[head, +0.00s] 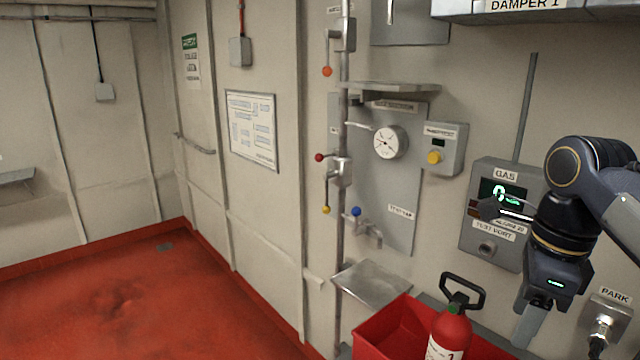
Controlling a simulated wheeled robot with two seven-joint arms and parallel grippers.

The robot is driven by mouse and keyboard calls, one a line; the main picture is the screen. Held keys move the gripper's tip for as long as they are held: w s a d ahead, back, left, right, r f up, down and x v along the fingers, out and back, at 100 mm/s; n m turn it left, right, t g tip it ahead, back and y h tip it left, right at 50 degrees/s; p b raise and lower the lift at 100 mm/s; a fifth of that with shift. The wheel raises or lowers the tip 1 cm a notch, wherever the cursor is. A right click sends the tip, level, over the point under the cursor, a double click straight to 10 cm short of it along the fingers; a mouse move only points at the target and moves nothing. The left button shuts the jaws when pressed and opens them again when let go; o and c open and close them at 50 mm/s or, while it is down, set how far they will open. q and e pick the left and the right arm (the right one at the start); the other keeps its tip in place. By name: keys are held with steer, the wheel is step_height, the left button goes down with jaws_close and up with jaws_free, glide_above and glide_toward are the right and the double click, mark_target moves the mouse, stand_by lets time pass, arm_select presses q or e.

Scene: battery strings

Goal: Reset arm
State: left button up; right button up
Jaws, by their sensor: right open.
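My right gripper (530,325) hangs at the right on its dark arm, in front of the wall and just below and right of the grey GAS box (480,236). It is open, and I see nothing held in it. One pale finger points down; how the other finger lies is hard to tell. Part of the arm covers the right side of the GAS box. My left gripper is not in view.
A red fire extinguisher (452,331) stands by a red bin (379,345), left of my gripper. A PARK socket (602,322) is close on its right. A metal shelf (372,284) juts from the wall. The red floor (130,290) at left is clear.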

steer(key=s+a+f+n+t+y, duration=0.1)
steer(key=s+a+f+n+t, duration=0.1)
steer(key=s+f+n, duration=0.5)
steer(key=s+a+f+n+t+y, duration=0.2)
steer(key=s+f+n, duration=0.5)
steer(key=f+n, duration=0.5)
steer(key=a+n+t, duration=0.1)
steer(key=a+n, duration=0.1)
steer(key=n, duration=0.1)
steer(key=shift+a+f+n, duration=0.2)
steer(key=shift+a+n, duration=0.1)
steer(key=shift+a, duration=0.1)
